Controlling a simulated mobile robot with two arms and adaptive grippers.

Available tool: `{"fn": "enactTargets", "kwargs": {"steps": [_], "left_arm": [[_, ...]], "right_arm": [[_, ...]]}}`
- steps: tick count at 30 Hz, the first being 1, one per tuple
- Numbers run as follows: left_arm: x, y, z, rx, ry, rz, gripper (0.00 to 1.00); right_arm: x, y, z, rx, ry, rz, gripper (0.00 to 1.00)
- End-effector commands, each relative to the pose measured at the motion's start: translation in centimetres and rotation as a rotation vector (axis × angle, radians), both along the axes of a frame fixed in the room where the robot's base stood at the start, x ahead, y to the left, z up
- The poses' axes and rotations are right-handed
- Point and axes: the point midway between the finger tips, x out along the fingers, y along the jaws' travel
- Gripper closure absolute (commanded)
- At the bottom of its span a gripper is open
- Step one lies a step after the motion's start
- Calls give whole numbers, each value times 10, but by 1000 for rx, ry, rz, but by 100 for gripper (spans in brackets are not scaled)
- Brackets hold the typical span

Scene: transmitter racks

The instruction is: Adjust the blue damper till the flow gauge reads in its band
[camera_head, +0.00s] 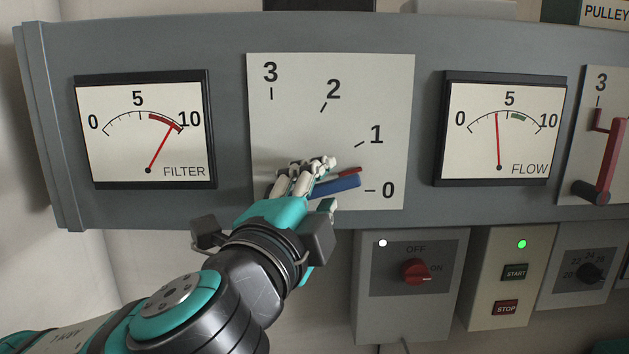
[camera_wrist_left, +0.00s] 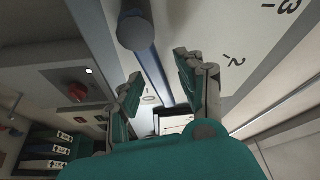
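The blue damper lever (camera_head: 338,185) is on a white plate (camera_head: 330,80) marked 0 to 3. Its visible end lies near 0, with a short red piece just above it. My left gripper (camera_head: 312,175) is at the lever and hides its pivot end and part of the plate. In the left wrist view the blue lever (camera_wrist_left: 153,62) runs between the two fingers of the gripper (camera_wrist_left: 158,75), with gaps showing beside it. The flow gauge (camera_head: 500,130) needle stands a little left of 5, left of the green band. My right gripper is not in view.
The filter gauge (camera_head: 145,130) needle points into its red band. A red lever (camera_head: 608,150) is at the right edge. Below the panel are a red rotary switch (camera_head: 415,271), START and STOP buttons (camera_head: 515,272) with a green lamp, and a black knob (camera_head: 590,272).

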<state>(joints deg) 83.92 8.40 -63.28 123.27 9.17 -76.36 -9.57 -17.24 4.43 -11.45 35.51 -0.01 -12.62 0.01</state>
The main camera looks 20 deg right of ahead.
Motion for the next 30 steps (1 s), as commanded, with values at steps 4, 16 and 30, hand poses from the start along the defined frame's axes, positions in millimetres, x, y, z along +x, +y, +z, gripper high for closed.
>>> {"fn": "enactTargets", "kwargs": {"steps": [4,16,30], "left_arm": [[1,0,-1,1,1,0,62],[0,0,0,1,1,0,100],[0,0,-1,-18,4,0,100]], "right_arm": [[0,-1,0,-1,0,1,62],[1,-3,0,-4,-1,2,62],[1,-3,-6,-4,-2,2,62]]}}
